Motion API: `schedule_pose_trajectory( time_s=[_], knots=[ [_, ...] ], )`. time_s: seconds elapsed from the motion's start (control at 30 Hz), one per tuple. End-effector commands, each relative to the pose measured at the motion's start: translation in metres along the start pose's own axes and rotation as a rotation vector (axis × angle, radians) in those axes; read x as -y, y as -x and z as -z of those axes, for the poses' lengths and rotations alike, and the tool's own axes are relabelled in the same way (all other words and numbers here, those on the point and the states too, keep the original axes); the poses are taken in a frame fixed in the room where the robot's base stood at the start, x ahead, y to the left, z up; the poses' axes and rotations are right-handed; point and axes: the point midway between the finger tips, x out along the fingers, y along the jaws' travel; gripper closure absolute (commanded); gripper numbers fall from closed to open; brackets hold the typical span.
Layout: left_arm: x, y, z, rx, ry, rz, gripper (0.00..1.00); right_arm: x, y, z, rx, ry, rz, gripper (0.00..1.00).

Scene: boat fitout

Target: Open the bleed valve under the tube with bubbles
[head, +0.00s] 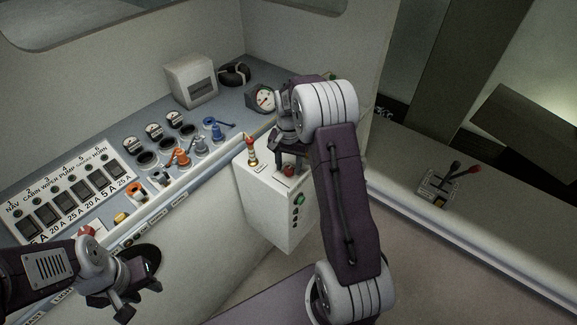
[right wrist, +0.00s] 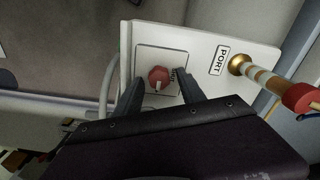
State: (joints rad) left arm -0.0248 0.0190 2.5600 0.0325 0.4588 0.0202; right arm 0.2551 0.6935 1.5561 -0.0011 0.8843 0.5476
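A red round knob (right wrist: 158,78) sits on a square plate on top of a white box (head: 273,215). The knob also shows in the head view (head: 289,171). My right gripper (right wrist: 160,80) is open, with one finger on each side of the knob; I cannot tell whether they touch it. My left gripper (head: 138,300) is open and empty at the lower left, in front of the console. I cannot make out a tube with bubbles or a bleed valve for certain in either view.
A red-and-white striped lever (head: 251,150) stands beside the knob, by a PORT label (right wrist: 222,60). The console holds orange handles (head: 181,157), a blue handle (head: 215,130), gauges and a switch panel (head: 70,195). A ledge at right carries a small lever unit (head: 437,188).

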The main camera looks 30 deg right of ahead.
Motion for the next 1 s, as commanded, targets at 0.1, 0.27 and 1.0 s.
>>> schedule_pose_trajectory(
  time_s=[0.1, 0.27, 1.0],
  knots=[
    [0.0, 0.0, 0.0, 0.0, 0.0, 0.0, 0.64, 0.0, -0.001, -0.001, 0.003, 0.0, -0.001, 0.52],
    [0.0, 0.0, 0.0, 0.0, 0.0, 0.0, 0.64, -0.001, -0.001, -0.001, 0.005, 0.001, -0.002, 0.52],
    [0.0, -0.022, -0.002, 0.0, 0.0, 0.0, 0.64, -0.001, 0.09, 0.0, 0.005, 0.0, -0.002, 0.52]
  ],
)
